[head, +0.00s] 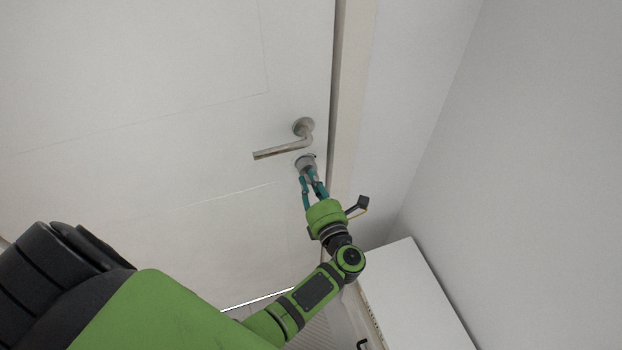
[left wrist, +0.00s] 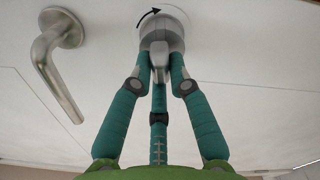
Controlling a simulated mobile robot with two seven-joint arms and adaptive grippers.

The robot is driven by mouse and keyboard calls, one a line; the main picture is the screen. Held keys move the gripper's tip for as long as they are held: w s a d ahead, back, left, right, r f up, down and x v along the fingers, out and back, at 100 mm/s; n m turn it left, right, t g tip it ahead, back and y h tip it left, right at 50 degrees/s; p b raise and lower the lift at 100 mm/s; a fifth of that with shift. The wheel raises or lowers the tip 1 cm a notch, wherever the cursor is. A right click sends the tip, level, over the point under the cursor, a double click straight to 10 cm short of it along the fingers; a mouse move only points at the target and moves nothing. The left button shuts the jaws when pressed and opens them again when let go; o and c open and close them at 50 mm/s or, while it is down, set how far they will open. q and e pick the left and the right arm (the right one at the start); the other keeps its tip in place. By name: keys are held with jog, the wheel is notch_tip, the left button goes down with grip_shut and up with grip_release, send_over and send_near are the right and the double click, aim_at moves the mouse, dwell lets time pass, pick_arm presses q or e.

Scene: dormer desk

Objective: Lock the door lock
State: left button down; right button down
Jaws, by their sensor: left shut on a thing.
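The door lock (head: 306,161) is a round grey metal piece on the white door, just below the door handle. In the left wrist view the lock (left wrist: 162,32) shows a grey thumb-turn on a round white plate with a curved black arrow pointing right. My left gripper (head: 312,180) has its teal fingers shut on the lock's turn. In the left wrist view the fingertips (left wrist: 160,70) touch both sides of the turn and partly hide it. My right gripper is not in view.
A metal door handle (head: 285,148) sticks out just above the lock, pointing left. The door frame (head: 347,110) and a bare wall (head: 540,150) are to the right. A white cabinet (head: 415,295) stands at the lower right, near my forearm.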

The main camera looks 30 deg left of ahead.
pick_arm(q)
jog(key=shift+r+m, duration=0.1)
jog(key=shift+m, duration=0.3)
jog(key=shift+r+m+p, duration=0.15)
jog(key=shift+m+p, duration=0.25)
jog(key=c, duration=1.1)
grip_release()
